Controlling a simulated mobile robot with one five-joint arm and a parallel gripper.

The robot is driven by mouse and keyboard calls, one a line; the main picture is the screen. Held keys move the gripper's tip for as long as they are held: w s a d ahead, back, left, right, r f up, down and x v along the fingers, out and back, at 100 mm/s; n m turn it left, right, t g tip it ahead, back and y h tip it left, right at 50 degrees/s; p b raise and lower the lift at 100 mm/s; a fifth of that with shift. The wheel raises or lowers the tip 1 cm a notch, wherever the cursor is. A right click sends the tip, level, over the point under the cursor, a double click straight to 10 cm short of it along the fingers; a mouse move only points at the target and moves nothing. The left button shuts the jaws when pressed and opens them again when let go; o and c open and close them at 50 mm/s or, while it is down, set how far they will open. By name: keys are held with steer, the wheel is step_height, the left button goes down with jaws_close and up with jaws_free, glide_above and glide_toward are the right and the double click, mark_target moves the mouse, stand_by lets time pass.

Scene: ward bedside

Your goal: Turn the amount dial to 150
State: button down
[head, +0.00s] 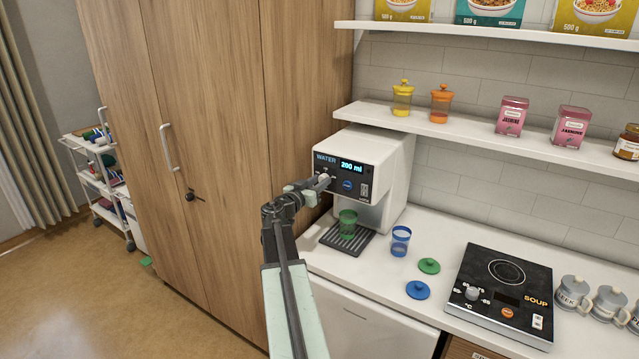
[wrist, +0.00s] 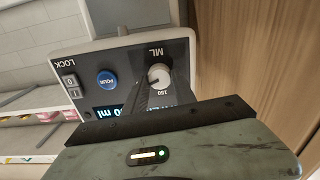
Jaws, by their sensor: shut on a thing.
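The white water dispenser (head: 377,165) stands on the counter, and its lit display (head: 352,166) reads 200 ml. The amount dial (wrist: 160,77) is a pale round knob on the dark front panel, with ML and 150 printed beside it in the wrist view. My gripper (head: 322,182) reaches the panel from the front and is shut on the dial. In the wrist view my gripper hides part of the display and of the dial's scale. I cannot read the dial's pointer clearly.
A green cup (head: 347,224) stands on the drip tray (head: 345,242) under the spout. A blue cup (head: 401,241) and green (head: 429,266) and blue (head: 418,290) lids are beside it. The blue POUR button (wrist: 106,80) and the LOCK switch (wrist: 71,87) are near the dial.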

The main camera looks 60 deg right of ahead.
steer(key=n, duration=0.6)
steer(key=shift+w+n, duration=0.1)
steer(key=shift+n, duration=0.2)
steer(key=n, duration=0.3)
steer(key=shift+f, duration=0.1)
steer(key=shift+n, duration=2.2)
steer(key=c, duration=1)
jaws_free()
